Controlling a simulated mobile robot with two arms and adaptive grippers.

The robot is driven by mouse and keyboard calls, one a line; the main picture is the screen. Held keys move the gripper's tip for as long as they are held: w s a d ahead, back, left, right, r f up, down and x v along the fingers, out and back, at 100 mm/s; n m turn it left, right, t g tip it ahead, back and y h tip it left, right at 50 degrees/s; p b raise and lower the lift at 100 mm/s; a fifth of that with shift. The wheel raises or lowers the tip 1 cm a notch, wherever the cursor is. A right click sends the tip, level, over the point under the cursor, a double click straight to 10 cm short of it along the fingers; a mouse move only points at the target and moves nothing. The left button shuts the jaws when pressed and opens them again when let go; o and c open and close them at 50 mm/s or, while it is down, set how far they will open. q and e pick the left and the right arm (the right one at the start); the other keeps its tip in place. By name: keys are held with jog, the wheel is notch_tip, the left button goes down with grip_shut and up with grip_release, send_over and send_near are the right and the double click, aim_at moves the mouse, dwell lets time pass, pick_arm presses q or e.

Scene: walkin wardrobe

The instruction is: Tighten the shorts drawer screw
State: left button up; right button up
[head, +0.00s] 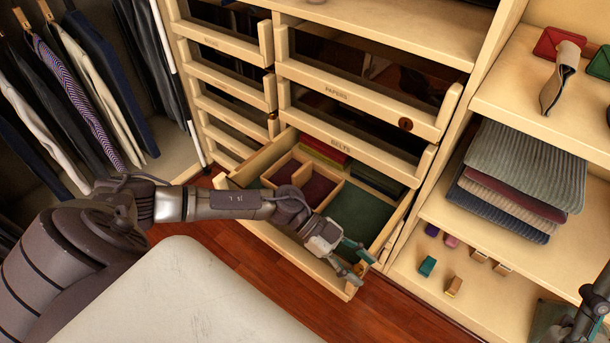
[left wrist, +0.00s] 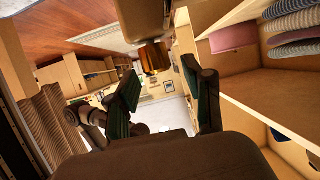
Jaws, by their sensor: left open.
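An open drawer (head: 258,228) juts out below the drawer marked BELTS, and its own label is not visible. My left gripper (head: 361,261) is open at its front right corner. In the left wrist view, a brown wooden knob-like piece (left wrist: 154,57) shows beyond and between the spread fingers of the left gripper (left wrist: 162,80). I cannot tell whether it is the screw, or whether the fingers touch it. A dark round knob (head: 405,124) sits on the front of another drawer above. Part of my right arm, perhaps its gripper (head: 597,293), shows at the right edge; its fingers are unclear.
The open drawer has wooden dividers (head: 303,178) and folded cloth. Shelves at right hold folded knitwear (head: 525,165) and several small blocks (head: 427,266). Clothes hang at left. A pale rounded surface (head: 185,295) is in front; red wood floor lies between.

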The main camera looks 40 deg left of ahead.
pick_arm(q)
jog(key=shift+s+f+n+t, duration=0.1)
jog(key=shift+n+t, duration=0.9)
jog(key=shift+t, duration=0.2)
jog(key=v, duration=1.3)
jog(key=shift+a+r+p, duration=0.3)
jog(key=shift+r+p, duration=0.05)
jog(key=shift+r, duration=0.1)
